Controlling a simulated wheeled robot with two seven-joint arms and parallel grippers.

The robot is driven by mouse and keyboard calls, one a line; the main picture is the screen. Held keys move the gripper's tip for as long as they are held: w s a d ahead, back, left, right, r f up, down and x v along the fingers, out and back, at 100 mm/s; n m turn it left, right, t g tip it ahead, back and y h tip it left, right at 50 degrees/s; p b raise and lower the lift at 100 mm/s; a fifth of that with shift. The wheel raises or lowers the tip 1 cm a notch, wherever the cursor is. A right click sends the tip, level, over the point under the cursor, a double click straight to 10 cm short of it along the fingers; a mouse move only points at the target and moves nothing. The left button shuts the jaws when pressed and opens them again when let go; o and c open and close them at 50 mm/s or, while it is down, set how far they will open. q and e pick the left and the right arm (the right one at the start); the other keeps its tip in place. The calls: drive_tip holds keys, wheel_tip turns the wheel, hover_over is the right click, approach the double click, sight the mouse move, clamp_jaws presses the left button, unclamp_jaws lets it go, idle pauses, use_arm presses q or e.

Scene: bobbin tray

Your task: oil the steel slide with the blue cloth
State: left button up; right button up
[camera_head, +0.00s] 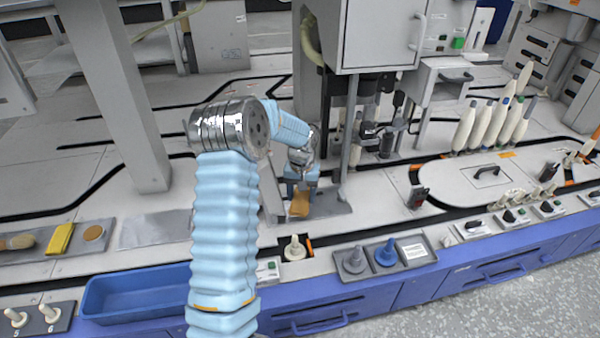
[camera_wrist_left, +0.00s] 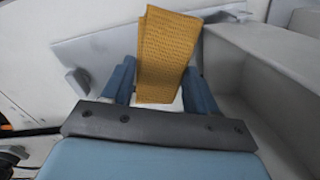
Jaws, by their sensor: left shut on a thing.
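My left gripper (camera_head: 301,188) reaches out over the machine bed. It is shut on an ochre, woven-looking cloth (camera_wrist_left: 166,55); the cloth also shows as a small tan patch in the head view (camera_head: 300,204). The cloth stands between the two blue fingers in the left wrist view. Under and around it lies a flat grey metal plate (camera_head: 330,204), likely the steel slide; I cannot tell whether the cloth touches it. In the left wrist view the plate (camera_wrist_left: 105,48) shows behind the fingers. I see no blue cloth. My right gripper is not in view.
A grey tray at left holds a yellow cloth (camera_head: 60,238), a brush (camera_head: 18,242) and a round tan pad (camera_head: 93,233). An empty blue bin (camera_head: 140,292) is at front left. A machine housing (camera_head: 380,35) and post stand close to my gripper. White bobbins (camera_head: 490,125) stand at right.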

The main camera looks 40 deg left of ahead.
sight(301, 196)
use_arm(q)
drive_tip(key=shift+r+p, duration=1.55)
drive_tip(key=shift+r, duration=0.95)
drive_tip(key=shift+s, duration=0.1)
